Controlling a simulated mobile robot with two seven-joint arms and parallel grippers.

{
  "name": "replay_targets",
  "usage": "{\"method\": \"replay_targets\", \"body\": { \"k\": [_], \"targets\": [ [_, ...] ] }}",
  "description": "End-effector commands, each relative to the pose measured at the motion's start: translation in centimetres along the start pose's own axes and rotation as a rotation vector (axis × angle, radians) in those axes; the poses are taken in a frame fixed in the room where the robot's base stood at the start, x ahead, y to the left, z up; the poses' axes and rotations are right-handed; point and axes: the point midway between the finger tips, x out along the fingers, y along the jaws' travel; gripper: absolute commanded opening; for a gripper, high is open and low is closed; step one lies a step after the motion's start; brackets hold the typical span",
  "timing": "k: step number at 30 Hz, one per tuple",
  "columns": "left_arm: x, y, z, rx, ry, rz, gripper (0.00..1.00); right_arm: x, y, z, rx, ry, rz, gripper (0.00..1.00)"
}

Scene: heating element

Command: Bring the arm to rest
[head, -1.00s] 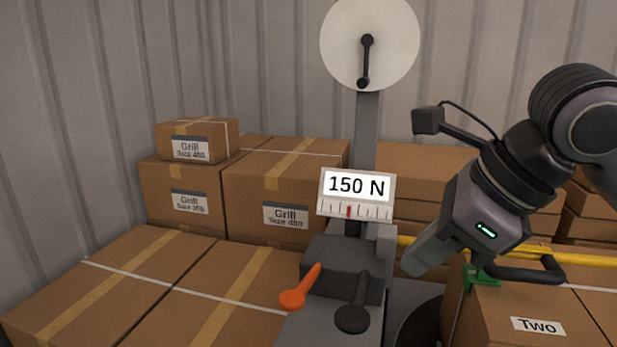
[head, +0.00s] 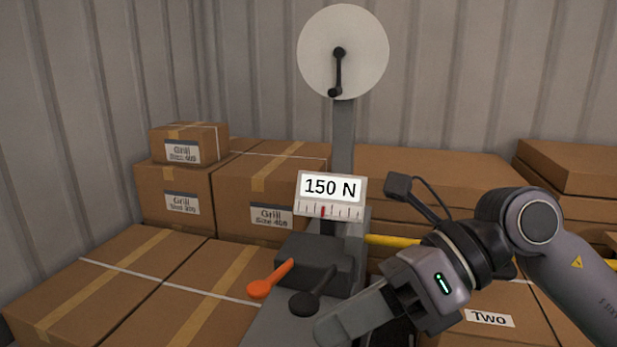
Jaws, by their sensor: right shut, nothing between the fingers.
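My right arm comes in from the right in the head view. My left gripper is not in view.
Brown cartons (head: 95,275) fill the left and back. A box (head: 490,334) labelled Two lies at the lower right, partly behind my arm. A yellow bar (head: 392,240) runs behind my wrist.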

Motion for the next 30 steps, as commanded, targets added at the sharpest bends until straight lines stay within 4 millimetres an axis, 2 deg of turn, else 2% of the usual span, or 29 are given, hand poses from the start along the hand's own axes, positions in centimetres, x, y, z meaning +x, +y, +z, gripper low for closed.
{"method": "replay_targets", "body": {
  "k": [3,8,13,17,20,23,26,29,30],
  "targets": [
    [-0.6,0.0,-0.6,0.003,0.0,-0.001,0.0,0.8,1.7,1.3,0.136,-0.161,0.21,0.0],
    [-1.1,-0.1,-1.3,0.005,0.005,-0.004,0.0,0.2,2.4,3.2,0.353,-0.401,0.447,0.0],
    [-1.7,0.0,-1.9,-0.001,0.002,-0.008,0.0,-1.7,0.6,4.4,0.629,-0.675,0.643,0.0],
    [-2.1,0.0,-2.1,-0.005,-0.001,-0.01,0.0,-3.4,-2.5,4.0,0.871,-0.89,0.75,0.0],
    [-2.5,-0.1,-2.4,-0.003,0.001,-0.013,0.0,-4.4,-5.6,2.4,1.073,-1.055,0.807,0.0],
    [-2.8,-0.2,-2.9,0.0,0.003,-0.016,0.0,-5.0,-9.0,-0.2,1.286,-1.218,0.838,0.0],
    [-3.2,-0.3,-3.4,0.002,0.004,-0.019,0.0,-5.0,-12.2,-4.2,1.513,-1.378,0.842,0.0],
    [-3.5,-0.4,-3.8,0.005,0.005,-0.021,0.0,-4.5,-14.8,-9.2,1.75,-1.53,0.82,0.0],
    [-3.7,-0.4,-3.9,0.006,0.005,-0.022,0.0,-4.1,-15.6,-11.5,1.848,-1.587,0.803,0.0]
  ]
}}
